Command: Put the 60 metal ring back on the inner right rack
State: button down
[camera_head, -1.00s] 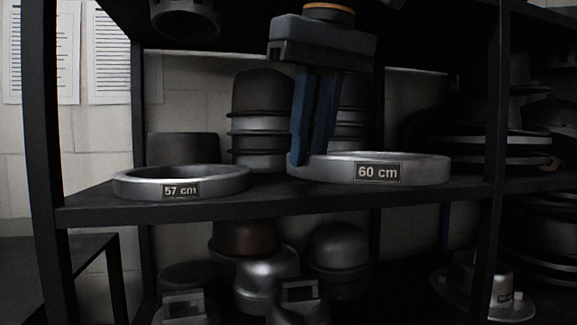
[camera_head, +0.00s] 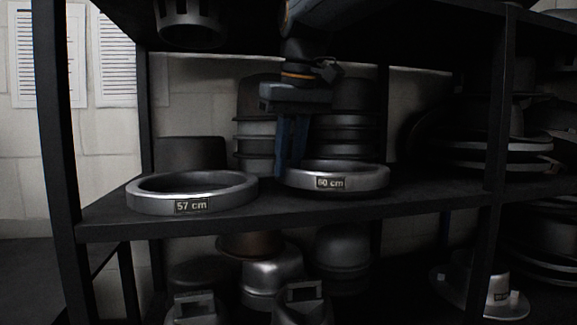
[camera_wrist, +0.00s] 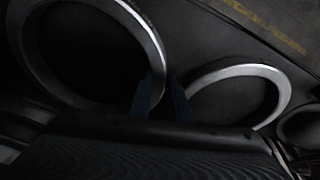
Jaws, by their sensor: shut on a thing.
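The silver 60 cm metal ring (camera_head: 365,181) is level at the shelf, right of the 57 cm ring (camera_head: 150,205) and set farther back. I cannot tell whether it touches the shelf. My gripper (camera_head: 289,172) points down and is shut on the left part of its rim. In the wrist view, the fingers (camera_wrist: 161,98) straddle the rim of the large ring on the left (camera_wrist: 150,45), which looks like the 60 cm ring. Another ring (camera_wrist: 235,72) is close beside the fingers on the right, apart from the held one. The pinched rim is partly hidden by the fingers.
The dark shelf (camera_head: 290,212) has a front edge and black posts (camera_head: 492,130). Stacked hat forms (camera_head: 345,125) stand behind the ring. Hat-shaped metal pieces (camera_head: 490,160) are at the right. An upper shelf is close above the arm. Shelf room is free right of the ring.

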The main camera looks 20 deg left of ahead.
jog(key=shift+f, duration=0.95)
jog(key=c, duration=1.7)
grip_release()
jog(key=shift+o, duration=0.2)
jog(key=shift+r, duration=0.3)
jog(key=shift+v, duration=1.15)
jog(key=s+d+b, duration=0.4)
jog(key=s+d, duration=0.4)
jog(key=s, duration=0.1)
jog(key=shift+d, duration=0.25)
